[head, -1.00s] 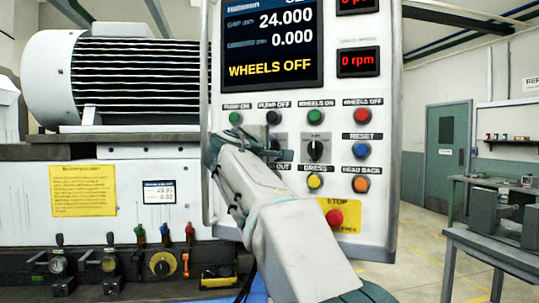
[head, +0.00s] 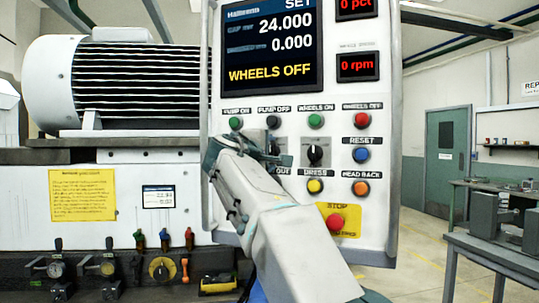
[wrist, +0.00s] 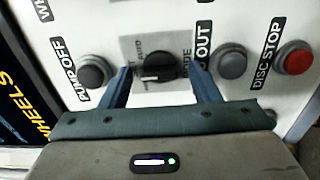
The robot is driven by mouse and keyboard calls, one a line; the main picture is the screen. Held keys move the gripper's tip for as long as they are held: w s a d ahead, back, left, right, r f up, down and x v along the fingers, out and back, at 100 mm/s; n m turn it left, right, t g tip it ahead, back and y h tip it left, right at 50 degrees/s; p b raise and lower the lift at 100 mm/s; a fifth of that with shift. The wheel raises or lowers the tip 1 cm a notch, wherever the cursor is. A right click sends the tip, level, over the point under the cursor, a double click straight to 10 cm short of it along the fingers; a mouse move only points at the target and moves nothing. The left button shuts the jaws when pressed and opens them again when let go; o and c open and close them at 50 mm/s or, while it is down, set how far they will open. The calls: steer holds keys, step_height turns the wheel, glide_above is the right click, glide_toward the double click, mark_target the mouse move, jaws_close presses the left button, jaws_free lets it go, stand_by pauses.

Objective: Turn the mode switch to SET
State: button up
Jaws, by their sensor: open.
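The mode switch (wrist: 160,67) is a black rotary knob on a grey plate, seen in the wrist view with a pale pointer line. Its plate lettering is only partly readable. My gripper (wrist: 162,78) is open, with one blue finger on each side of the knob. I see a gap to the knob at both fingers and cannot tell any contact. In the head view my gripper (head: 262,158) is at the control panel (head: 385,205) and mostly covers the switch. The panel screen (head: 268,45) reads SET at its top right and WHEELS OFF below.
The pump off button (wrist: 93,72) and a grey button (wrist: 230,62) flank the knob closely. A red disc stop button (wrist: 295,58) is farther right. Another rotary switch (head: 316,152) and the red stop button (head: 335,222) are near my arm.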

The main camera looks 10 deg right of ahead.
steer(key=b+v, duration=0.3)
steer(key=v, duration=1)
steer(key=shift+s, duration=0.2)
steer(key=shift+a+f, duration=0.1)
steer(key=s+d+f+m+g+y+p, duration=0.1)
steer(key=s+d+f+m+g+y, duration=0.2)
steer(key=f, duration=0.9)
steer(key=s+d+f+m+g+y+p, duration=0.1)
steer(key=s+d+f+g+y, duration=0.25)
steer(key=f, duration=0.75)
steer(key=s+f+m+g+y+p, duration=0.2)
steer(key=s+f+m+g, duration=0.3)
steer(key=s+f, duration=1.3)
step_height(320, 180, down, 3)
steer(key=m+y, duration=0.1)
steer(key=m, duration=0.1)
steer(key=shift+s+d+f+m+g+p, duration=0.25)
steer(key=shift+s+d+m+g+p, duration=0.05)
steer(key=shift+d+g+p, duration=0.1)
